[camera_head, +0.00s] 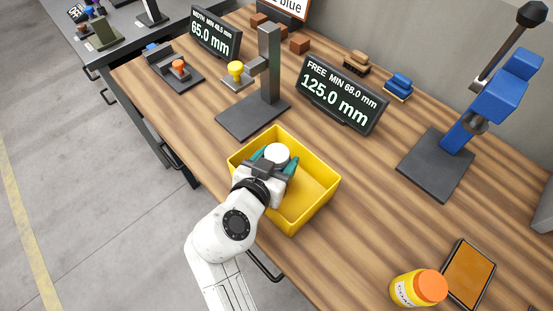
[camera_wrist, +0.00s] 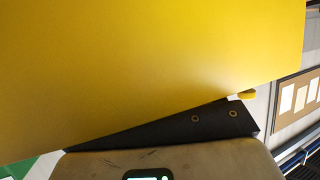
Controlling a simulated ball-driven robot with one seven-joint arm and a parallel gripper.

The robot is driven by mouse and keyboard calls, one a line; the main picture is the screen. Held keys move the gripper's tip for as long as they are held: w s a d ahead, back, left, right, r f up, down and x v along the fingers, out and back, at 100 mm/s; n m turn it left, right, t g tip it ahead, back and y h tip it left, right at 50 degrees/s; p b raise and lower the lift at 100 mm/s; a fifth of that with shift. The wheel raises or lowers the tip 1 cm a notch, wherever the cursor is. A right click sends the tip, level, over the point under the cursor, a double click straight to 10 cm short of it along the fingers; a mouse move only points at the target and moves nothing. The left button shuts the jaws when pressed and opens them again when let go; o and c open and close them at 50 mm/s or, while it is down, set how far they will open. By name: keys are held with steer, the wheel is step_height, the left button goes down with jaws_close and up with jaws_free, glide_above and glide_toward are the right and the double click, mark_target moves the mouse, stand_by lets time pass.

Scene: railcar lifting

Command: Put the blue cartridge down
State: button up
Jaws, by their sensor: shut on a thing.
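My gripper (camera_head: 277,163) is at the left part of an open yellow bin (camera_head: 318,206), with teal pieces on both sides of a round white-topped thing (camera_head: 277,153). It is shut on that thing. Only the pale top shows, so I cannot tell whether this is the blue cartridge; its sides and underside are hidden. I cannot tell whether it touches the bin floor. In the wrist view a plain yellow surface (camera_wrist: 150,70) fills most of the picture, and the held thing cannot be made out.
A grey stand (camera_head: 268,75) with a yellow knob is behind the bin, beside a display (camera_head: 342,95) reading 125.0 mm. A blue press (camera_head: 460,125) stands at right. An orange-lidded jar (camera_head: 415,290) and orange tray (camera_head: 468,273) are front right. Bare wood lies right of the bin.

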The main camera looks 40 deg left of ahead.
steer(key=o, duration=1.2)
steer(key=shift+f, duration=0.1)
steer(key=shift+r+p, duration=0.25)
steer(key=shift+p, duration=0.05)
steer(key=b+v, duration=0.2)
steer(key=v, duration=1)
steer(key=shift+f, duration=0.1)
